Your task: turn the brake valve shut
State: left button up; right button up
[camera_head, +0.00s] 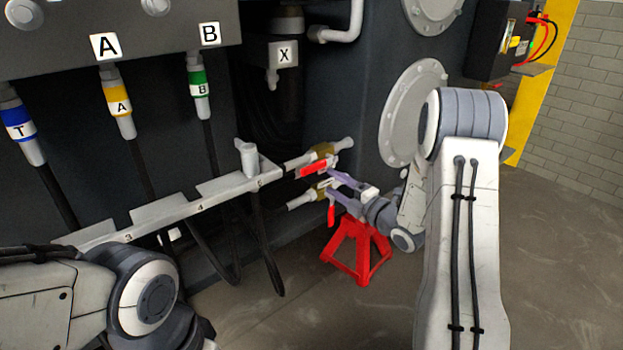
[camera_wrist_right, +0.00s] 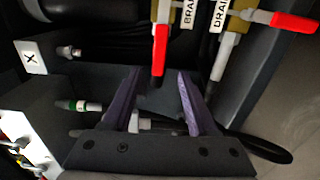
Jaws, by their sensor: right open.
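The brake valve (camera_head: 322,151) is the upper of two brass valves at the right end of the white rail in the head view. Its red handle (camera_head: 313,169) lies roughly along its pipe. In the right wrist view the red handle (camera_wrist_right: 160,50) hangs down beside a partly hidden label starting "BRA". My right gripper (camera_head: 336,181) is open, its purple fingers close to the valves. In the wrist view the handle's tip shows between the gripper fingertips (camera_wrist_right: 158,78), apart from both; depth is unclear. My left arm shows at lower left, its gripper out of view.
The drain valve (camera_head: 322,187) sits just below, its red handle (camera_head: 331,214) across its pipe. It also shows in the wrist view (camera_wrist_right: 240,22). A red stand (camera_head: 358,250) is below. Hoses hang under the white rail (camera_head: 190,206). Open floor lies right.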

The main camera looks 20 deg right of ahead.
aim_at(313, 170)
jog(key=b+x, duration=0.1)
jog(key=x, duration=0.8)
jog(key=shift+w+a+b, duration=0.15)
jog(key=shift+w+b, duration=0.1)
jog(key=shift+b, duration=0.05)
grip_shut()
dwell(1.0)
